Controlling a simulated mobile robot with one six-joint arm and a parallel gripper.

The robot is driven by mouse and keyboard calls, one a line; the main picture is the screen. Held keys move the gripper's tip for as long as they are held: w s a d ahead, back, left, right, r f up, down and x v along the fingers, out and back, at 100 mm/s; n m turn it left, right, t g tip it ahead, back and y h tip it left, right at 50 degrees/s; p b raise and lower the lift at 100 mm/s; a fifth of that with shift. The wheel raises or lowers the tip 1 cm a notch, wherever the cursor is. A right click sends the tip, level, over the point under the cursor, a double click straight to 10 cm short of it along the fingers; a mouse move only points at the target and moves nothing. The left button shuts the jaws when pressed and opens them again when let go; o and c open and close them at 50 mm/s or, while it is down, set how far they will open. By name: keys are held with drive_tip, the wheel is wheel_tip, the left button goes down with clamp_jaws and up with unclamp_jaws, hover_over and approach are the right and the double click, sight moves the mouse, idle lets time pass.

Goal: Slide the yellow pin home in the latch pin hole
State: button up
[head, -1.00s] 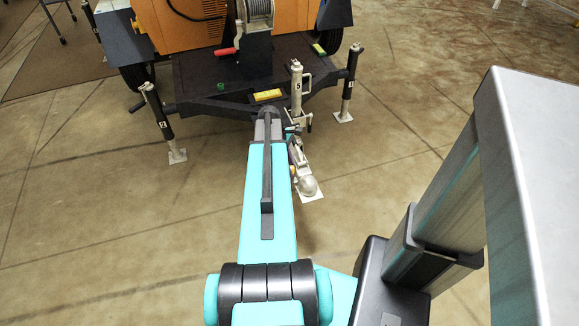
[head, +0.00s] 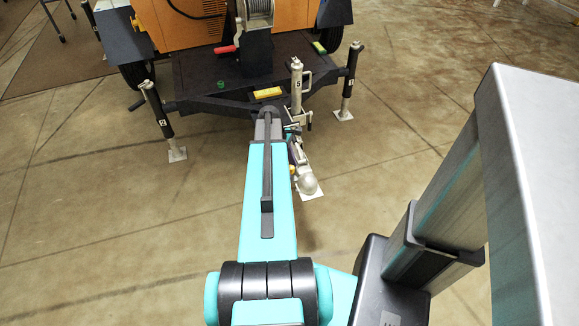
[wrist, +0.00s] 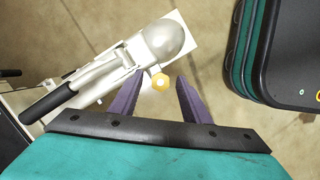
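The yellow pin (wrist: 160,82) shows its hexagonal head in the wrist view, at the side of the silver tow coupler (wrist: 126,60). In the head view the pin (head: 292,170) is a small yellow spot beside the coupler (head: 307,182). My gripper (wrist: 158,78) has its two purple fingers apart, one on each side of the pin head in the picture. I see a gap to the right finger; the left fingertip appears close to the head. The pin's shank and the latch pin hole are hidden.
A black-handled lever (wrist: 48,102) lies along the coupler. The jack post (head: 297,90) rises behind the coupler, with stabilizer legs (head: 161,120) to the sides. The orange tower trailer (head: 180,25) stands at the back. Concrete floor (head: 400,130) is clear to the right.

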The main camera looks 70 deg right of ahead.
drive_tip(key=p+v, duration=0.1)
drive_tip(key=v, duration=1.2)
drive_tip(key=shift+r, duration=0.4)
drive_tip(key=shift+w, duration=0.15)
